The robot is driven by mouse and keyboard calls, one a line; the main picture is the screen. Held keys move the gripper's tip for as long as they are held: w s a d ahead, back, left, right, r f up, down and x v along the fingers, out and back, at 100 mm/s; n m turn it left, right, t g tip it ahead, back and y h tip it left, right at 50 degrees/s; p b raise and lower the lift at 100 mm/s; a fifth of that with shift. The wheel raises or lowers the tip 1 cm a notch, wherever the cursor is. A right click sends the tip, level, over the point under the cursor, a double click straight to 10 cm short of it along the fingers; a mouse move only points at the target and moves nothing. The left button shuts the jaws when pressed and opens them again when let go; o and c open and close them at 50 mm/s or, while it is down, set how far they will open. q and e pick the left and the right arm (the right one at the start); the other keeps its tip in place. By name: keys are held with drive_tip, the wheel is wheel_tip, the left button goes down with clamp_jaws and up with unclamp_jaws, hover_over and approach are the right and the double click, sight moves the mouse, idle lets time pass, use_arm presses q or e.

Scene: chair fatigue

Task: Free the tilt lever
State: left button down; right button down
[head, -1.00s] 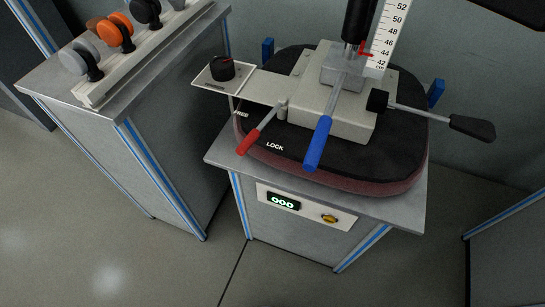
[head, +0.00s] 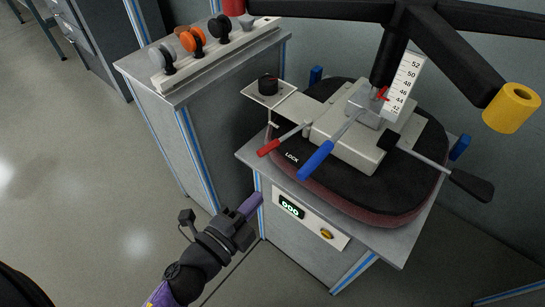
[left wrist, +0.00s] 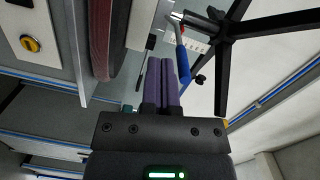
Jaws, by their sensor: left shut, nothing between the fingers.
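An upturned chair seat (head: 350,190) lies on a grey stand, with a metal mechanism plate (head: 345,136) on top. A red-handled lever (head: 269,147) reaches out to the left, beside the white word LOCK on the seat. A blue-handled lever (head: 316,160) points toward me; its handle also shows in the left wrist view (left wrist: 182,65). A black-handled lever (head: 470,185) sticks out to the right. My left gripper (head: 250,206), with purple fingers, is shut and empty, low in front of the stand's left side and apart from the levers. My right gripper is out of view.
The stand (head: 400,246) has a display and a yellow button (head: 326,233) on its front. A cabinet at left bears a rail with several knobs (head: 192,40). The chair's black base legs (head: 440,40) spread above the seat. The floor at left is clear.

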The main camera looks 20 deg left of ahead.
use_arm(q)
approach(283, 137)
drive_tip(key=w+d, duration=0.2)
drive_tip(key=d, duration=0.3)
drive_tip(key=a, duration=0.1)
drive_tip(key=w+a+b, duration=0.1)
drive_tip(key=shift+a+f, duration=0.2)
drive_tip(key=shift+a, duration=0.2)
drive_tip(key=shift+a, duration=0.1)
